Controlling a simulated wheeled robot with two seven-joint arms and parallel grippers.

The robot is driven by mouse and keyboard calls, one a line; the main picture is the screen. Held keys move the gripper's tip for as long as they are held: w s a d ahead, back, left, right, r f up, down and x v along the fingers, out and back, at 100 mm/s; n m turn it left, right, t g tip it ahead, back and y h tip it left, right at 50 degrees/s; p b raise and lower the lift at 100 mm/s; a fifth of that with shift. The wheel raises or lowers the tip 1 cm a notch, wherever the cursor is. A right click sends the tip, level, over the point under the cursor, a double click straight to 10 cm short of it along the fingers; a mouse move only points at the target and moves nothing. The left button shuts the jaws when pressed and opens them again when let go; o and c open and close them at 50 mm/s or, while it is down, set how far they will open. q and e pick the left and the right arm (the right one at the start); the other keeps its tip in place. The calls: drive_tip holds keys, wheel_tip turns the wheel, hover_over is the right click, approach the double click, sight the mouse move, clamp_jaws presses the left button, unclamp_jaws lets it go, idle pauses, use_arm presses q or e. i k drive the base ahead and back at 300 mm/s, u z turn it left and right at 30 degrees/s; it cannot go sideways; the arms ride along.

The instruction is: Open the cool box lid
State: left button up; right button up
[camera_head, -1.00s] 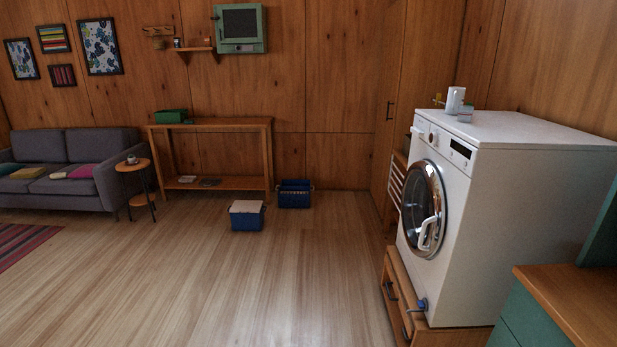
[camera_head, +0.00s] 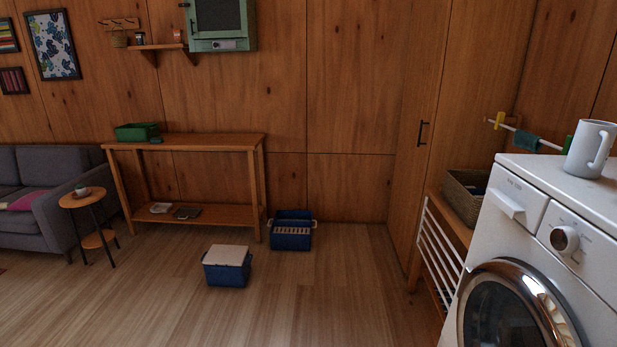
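The cool box (camera_head: 227,274) is a small blue box on the wooden floor, left of the picture's middle. Its pale lid (camera_head: 227,255) lies on top and looks shut. It stands in front of the console table's right end, some way ahead of me. Neither of my grippers shows in the head view.
A blue crate (camera_head: 291,237) stands just behind and right of the cool box. The console table (camera_head: 190,141) is behind it, and a round side table (camera_head: 82,199) is to the left. The washing machine (camera_head: 521,268) is close on the right. The floor ahead is clear.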

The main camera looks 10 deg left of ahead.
sight(225, 256)
drive_tip(key=i, duration=3.15)
drive_tip(key=u, duration=0.65)
